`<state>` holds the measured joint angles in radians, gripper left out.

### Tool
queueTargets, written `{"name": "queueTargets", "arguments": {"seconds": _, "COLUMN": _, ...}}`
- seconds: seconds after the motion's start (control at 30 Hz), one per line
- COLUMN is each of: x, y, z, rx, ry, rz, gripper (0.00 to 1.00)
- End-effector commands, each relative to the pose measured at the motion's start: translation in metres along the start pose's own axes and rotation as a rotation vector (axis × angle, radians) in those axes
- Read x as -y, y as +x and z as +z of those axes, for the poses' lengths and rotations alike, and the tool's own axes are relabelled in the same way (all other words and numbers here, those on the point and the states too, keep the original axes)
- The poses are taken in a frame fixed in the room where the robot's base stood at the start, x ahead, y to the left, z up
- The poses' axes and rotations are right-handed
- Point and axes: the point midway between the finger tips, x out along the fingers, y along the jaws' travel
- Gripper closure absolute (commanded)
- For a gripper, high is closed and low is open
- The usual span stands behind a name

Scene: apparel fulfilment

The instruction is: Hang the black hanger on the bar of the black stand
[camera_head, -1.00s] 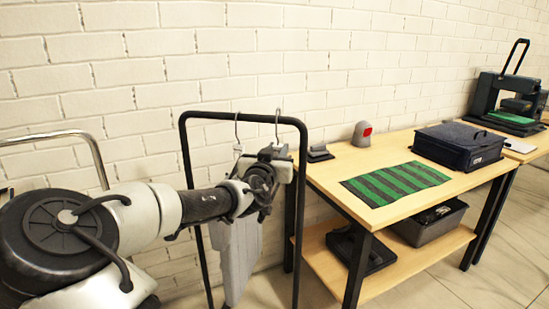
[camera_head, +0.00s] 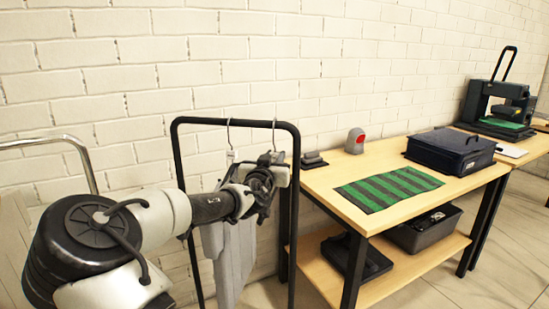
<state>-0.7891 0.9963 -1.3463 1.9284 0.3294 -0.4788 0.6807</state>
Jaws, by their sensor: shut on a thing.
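The black stand (camera_head: 180,150) is a dark tubular frame with a top bar, in front of the brick wall. A metal hook (camera_head: 229,135) with a grey garment (camera_head: 233,258) below it is at the bar on the left. A second hook (camera_head: 274,132) rises at the right part of the bar, just above my gripper. My gripper (camera_head: 275,170) is at the stand's right side, a little below the bar, shut on what appears to be the black hanger. The hanger's body is mostly hidden by the gripper. I cannot tell whether the second hook rests on the bar.
A wooden table (camera_head: 320,180) stands right of the stand, with a green striped mat (camera_head: 390,188), a dark case (camera_head: 450,151) and a grey-red device (camera_head: 355,141). A grey bin (camera_head: 424,232) is on its lower shelf. A chrome rail (camera_head: 75,143) is at left.

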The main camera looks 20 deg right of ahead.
Motion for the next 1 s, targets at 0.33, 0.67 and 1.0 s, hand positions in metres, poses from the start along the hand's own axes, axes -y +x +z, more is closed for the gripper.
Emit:
{"name": "queueTargets", "arguments": {"seconds": 0.33, "x": 0.0, "y": 0.0, "z": 0.0, "rx": 0.0, "ry": 0.0, "rz": 0.0, "gripper": 0.55}}
{"name": "queueTargets", "arguments": {"seconds": 0.67, "x": 0.001, "y": -0.011, "z": -0.001, "rx": 0.002, "ry": 0.001, "rz": -0.002, "gripper": 0.55}}
{"name": "queueTargets", "arguments": {"seconds": 1.0, "x": 0.002, "y": -0.087, "z": -0.002, "rx": 0.002, "ry": 0.001, "rz": -0.004, "gripper": 0.55}}
